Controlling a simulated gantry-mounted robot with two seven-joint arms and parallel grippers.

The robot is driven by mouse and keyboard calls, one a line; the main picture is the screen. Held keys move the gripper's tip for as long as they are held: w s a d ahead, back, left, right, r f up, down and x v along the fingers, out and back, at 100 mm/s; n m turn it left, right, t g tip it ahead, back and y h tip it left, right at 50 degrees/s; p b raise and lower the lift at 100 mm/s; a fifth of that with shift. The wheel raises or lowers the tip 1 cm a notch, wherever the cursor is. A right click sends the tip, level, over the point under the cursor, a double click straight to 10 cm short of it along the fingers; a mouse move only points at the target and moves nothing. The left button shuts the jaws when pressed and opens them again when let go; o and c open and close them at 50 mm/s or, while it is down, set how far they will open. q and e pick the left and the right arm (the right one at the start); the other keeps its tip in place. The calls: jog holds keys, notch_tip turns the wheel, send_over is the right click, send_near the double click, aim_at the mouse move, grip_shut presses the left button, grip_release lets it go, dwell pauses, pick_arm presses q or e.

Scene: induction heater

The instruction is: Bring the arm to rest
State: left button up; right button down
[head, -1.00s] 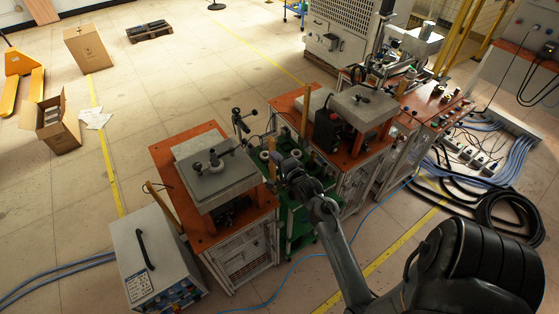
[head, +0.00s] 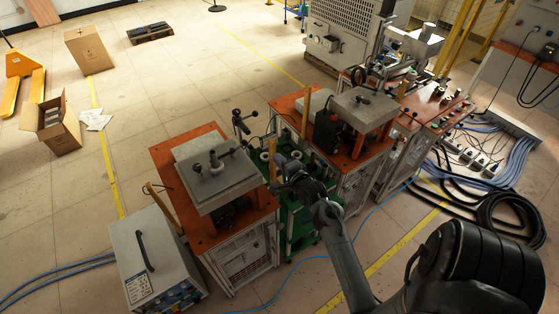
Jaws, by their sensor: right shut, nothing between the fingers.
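My right arm comes in from the lower right of the head view. Its gripper (head: 278,166) is shut and empty, over the green cart (head: 300,220) between the two orange-topped stations. The fingers are small and dark here, close in the picture to a tan upright post (head: 272,158); I cannot tell whether they touch it. My left gripper is not in view.
The left station (head: 205,237) carries a grey plate (head: 212,180); the right station (head: 287,102) carries another plate (head: 365,106). A grey power box (head: 155,262) stands at lower left. Black hoses (head: 510,215) and blue cables lie at right. The left floor is mostly open.

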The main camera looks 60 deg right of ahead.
jog(key=s+a+r+n+g+y+p, duration=0.1)
jog(key=s+a+n+g+y+p, duration=0.2)
jog(key=a+n, duration=0.7)
jog(key=s+a+n+g+y+p, duration=0.1)
jog(key=s+a+n+y+p, duration=0.35)
jog(key=a, duration=1.05)
jog(key=s+a+r+n+g, duration=0.1)
jog(key=s+a+n+g, duration=0.5)
jog(key=s+n, duration=0.5)
jog(key=shift+s+a+b, duration=0.3)
jog(key=shift+a+b, duration=0.15)
jog(key=shift+a, duration=0.15)
jog(key=shift+r, duration=0.1)
